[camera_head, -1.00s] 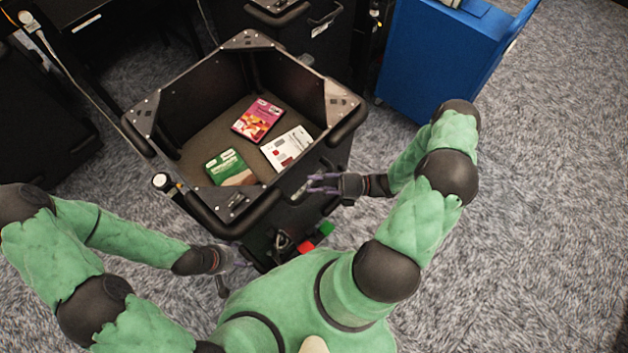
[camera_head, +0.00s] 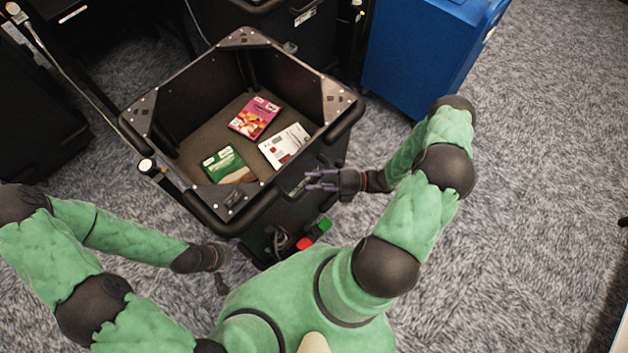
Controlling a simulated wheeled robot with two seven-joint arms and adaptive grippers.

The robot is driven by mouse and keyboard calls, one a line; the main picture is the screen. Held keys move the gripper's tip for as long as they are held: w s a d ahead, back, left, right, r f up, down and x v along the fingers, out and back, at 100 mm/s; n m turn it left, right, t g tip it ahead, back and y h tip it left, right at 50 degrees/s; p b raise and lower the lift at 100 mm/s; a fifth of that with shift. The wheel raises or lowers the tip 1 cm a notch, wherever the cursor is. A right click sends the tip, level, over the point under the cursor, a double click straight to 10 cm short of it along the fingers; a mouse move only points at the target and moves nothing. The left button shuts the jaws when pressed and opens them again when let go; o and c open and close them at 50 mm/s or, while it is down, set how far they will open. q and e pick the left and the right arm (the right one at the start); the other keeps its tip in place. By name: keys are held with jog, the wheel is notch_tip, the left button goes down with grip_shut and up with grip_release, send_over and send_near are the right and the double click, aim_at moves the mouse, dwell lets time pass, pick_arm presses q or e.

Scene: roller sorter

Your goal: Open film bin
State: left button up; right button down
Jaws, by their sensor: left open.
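A black open-topped bin (camera_head: 195,208) with grey metal corner plates stands directly in front of me. Inside on its floor lie a pink case (camera_head: 254,117), a white case (camera_head: 284,145) and a green case (camera_head: 227,164). I cannot tell from any label whether this is the film bin. My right gripper (camera_head: 308,180) has its purple fingers apart, close to the bin's right front side; no held thing shows, and contact is unclear. My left gripper (camera_head: 238,260) is open low at the bin's front left, partly hidden against the dark bin side.
A red part (camera_head: 305,243) and a green part (camera_head: 324,225) sit low at the bin's front. A blue cart (camera_head: 425,50) stands behind right. Black units (camera_head: 40,110) stand at the left and another black bin (camera_head: 305,45) behind. The carpet at right is clear.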

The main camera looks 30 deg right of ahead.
jog(key=c, duration=0.9)
grip_release()
jog(key=shift+d, duration=0.15)
jog(key=v, duration=1.2)
jog(key=shift+s, duration=0.15)
